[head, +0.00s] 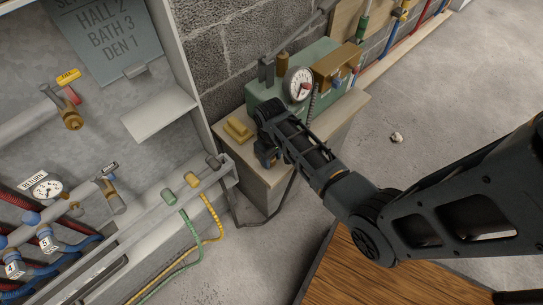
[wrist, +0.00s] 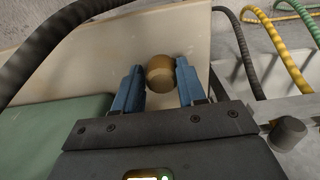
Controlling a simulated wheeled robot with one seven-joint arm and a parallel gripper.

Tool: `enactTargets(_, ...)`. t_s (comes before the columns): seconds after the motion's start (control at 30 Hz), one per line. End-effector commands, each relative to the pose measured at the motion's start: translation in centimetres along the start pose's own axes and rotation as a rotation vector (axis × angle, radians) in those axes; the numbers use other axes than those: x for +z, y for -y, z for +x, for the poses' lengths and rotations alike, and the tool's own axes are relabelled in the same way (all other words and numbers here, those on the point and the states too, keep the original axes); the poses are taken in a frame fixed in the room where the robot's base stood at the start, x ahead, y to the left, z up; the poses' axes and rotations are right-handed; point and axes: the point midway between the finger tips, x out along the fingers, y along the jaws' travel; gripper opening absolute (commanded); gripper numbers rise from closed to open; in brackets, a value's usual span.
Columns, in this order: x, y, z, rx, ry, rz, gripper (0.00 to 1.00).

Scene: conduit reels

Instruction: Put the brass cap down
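The brass cap (wrist: 160,74) is a round brown-gold piece between the two blue fingertips of my gripper (wrist: 161,80) in the wrist view. The fingers sit close against it on both sides, so my gripper looks shut on it. Below it is the pale top of a small bench (wrist: 185,37); I cannot tell whether the cap touches it. In the head view my gripper (head: 266,158) is low at the bench's front part, and the cap is hidden there.
A green box (head: 318,55) with a round gauge (head: 298,84) stands behind my gripper on the bench. A yellow block (head: 238,130) lies to its left. A dark hose (head: 231,205) hangs by the bench. A wall cabinet with pipes and a manifold (head: 150,222) is at left.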

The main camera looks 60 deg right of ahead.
Motion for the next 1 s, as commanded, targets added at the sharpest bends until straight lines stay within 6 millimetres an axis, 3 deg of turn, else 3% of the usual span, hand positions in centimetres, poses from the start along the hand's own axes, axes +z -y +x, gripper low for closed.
enactTargets(0.2, 0.0, 0.0, 0.0, 0.000, 0.000, 0.000, 0.62)
enactTargets(0.57, 0.0, 0.0, -0.8, 0.000, -0.002, 0.000, 0.62)
enactTargets(1.0, -0.1, 0.0, -9.1, 0.000, -0.002, -0.001, 0.62)
